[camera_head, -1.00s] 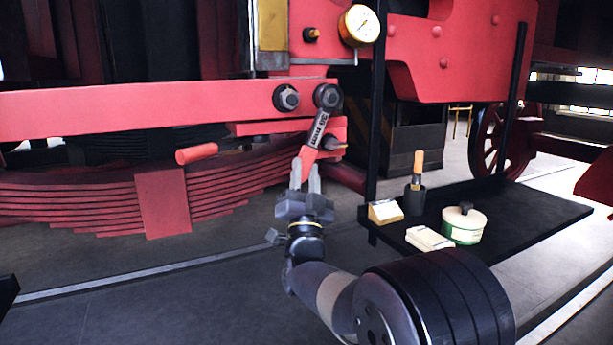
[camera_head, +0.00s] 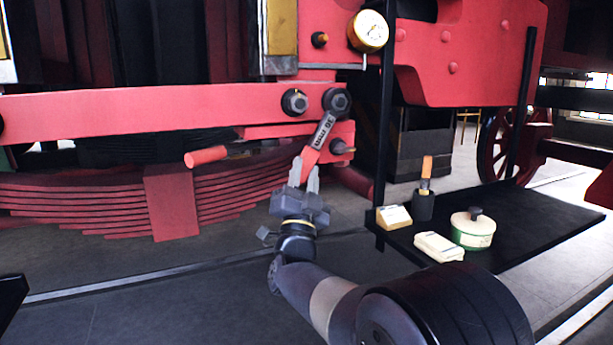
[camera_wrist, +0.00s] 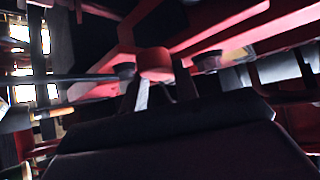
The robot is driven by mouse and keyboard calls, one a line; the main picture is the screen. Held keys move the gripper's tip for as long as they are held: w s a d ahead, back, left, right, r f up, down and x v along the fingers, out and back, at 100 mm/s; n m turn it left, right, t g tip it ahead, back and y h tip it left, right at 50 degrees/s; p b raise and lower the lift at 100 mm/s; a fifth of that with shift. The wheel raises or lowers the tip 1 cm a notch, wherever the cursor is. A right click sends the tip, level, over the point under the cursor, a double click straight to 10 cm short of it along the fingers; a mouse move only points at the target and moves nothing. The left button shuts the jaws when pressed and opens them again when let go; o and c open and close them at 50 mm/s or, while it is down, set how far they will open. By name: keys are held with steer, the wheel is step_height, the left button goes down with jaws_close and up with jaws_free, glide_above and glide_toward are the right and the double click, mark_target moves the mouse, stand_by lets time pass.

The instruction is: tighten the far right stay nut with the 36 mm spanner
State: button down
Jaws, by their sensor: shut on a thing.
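The 36 mm spanner (camera_head: 323,131) is grey with a red handle end, and "36 mm" is marked on its shank. Its head is at the far right stay nut (camera_head: 338,101) on the red beam and partly covers it. The spanner slants down and left from the nut. My gripper (camera_head: 304,174) is below the beam, shut on the red handle end. A second dark nut (camera_head: 295,102) sits to the left on the same beam, clear of the spanner. In the dark wrist view a red block (camera_wrist: 155,63) shows beyond my gripper; the spanner's head is not clear there.
A red rod end (camera_head: 206,156) sticks out left of my gripper, above the leaf spring (camera_head: 170,202). A stud (camera_head: 340,146) is close right of the spanner. A black shelf (camera_head: 520,221) at right holds a tin (camera_head: 473,231), a brush pot (camera_head: 423,204) and small blocks. A gauge (camera_head: 368,31) is above.

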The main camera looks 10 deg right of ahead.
steer(key=shift+r, duration=0.15)
steer(key=shift+s+a+r+m+g+h, duration=0.15)
steer(key=shift+a+r+m+g+h, duration=0.25)
steer(key=shift+m, duration=0.25)
steer(key=shift+s+a+r+m+g+h, duration=0.15)
steer(key=shift+a+m+g+h, duration=0.15)
steer(key=shift+a+m+h, duration=0.3)
steer(key=shift+d+p, duration=0.15)
steer(key=shift+p, duration=0.15)
steer(key=shift+s+a+r+m+g+h+p, duration=0.25)
steer(key=shift+a+r+m+g+h+p, duration=0.5)
steer(key=shift+m, duration=0.4)
steer(key=shift+s+a+r+m+g+p, duration=0.2)
steer(key=shift+a+r+m+g+p, duration=0.55)
steer(key=shift+m+p, duration=0.25)
steer(key=shift+d+r, duration=0.1)
steer(key=shift+r, duration=0.05)
